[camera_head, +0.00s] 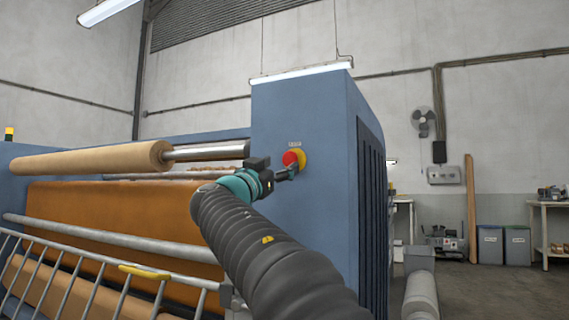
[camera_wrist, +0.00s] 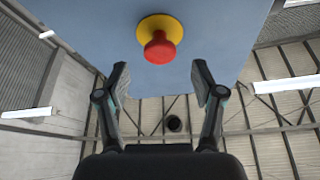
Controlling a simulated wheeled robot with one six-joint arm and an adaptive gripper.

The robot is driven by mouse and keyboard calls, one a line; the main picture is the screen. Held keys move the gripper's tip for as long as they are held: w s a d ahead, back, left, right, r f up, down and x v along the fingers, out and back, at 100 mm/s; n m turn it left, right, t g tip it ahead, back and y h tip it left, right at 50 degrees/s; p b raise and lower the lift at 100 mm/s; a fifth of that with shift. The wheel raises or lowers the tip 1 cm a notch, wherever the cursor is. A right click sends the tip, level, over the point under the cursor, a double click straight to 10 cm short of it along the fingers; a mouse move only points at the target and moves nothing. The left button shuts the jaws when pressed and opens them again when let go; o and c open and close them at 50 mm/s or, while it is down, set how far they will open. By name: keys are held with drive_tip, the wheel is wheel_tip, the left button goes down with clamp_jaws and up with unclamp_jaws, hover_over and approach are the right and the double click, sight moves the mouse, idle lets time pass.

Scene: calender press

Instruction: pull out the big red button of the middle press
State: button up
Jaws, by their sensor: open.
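The big red button (camera_head: 290,158) sits on a yellow round base (camera_head: 301,159) on the front of the blue press cabinet (camera_head: 300,110). In the wrist view the red button (camera_wrist: 160,48) and its yellow base (camera_wrist: 160,27) show at the top middle, beyond the fingertips. My gripper (camera_head: 288,172) is in front of the cabinet, just below the button in the head view. In the wrist view my gripper (camera_wrist: 160,82) is open and empty, with one finger to each side of the button's line. The fingers appear apart from the button.
A tan roll (camera_head: 90,160) and steel shaft lie left of the cabinet, above orange material (camera_head: 110,215). A metal guard rail (camera_head: 100,265) with a yellow handle runs at lower left. Open floor, bins (camera_head: 490,245) and a workbench (camera_head: 550,205) are at right.

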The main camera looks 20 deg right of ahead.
drive_tip(key=v, duration=0.8)
drive_tip(key=shift+r, duration=0.1)
drive_tip(key=w+f+n+g+y, duration=0.25)
drive_tip(key=f+n+y, duration=0.25)
drive_tip(key=f+n, duration=0.5)
drive_tip(key=s+d+f+n+g+y, duration=0.1)
drive_tip(key=s+f+n+g+y, duration=0.15)
drive_tip(key=f, duration=0.75)
drive_tip(key=s+f+n+g+y, duration=0.15)
drive_tip(key=s+f, duration=0.25)
drive_tip(key=f, duration=0.6)
drive_tip(key=s+d+f+g+y, duration=0.1)
drive_tip(key=s+f+y, duration=0.1)
drive_tip(key=s+f, duration=0.3)
drive_tip(key=s+f+m+g+y, duration=0.1)
drive_tip(key=s+f, duration=0.5)
drive_tip(key=s, duration=0.7)
drive_tip(key=s+d+f+m+g+y+p, duration=0.1)
drive_tip(key=s+f+y, duration=0.3)
drive_tip(key=s, duration=0.5)
wheel_tip(320, 180, down, 2)
drive_tip(key=shift+d, duration=0.35)
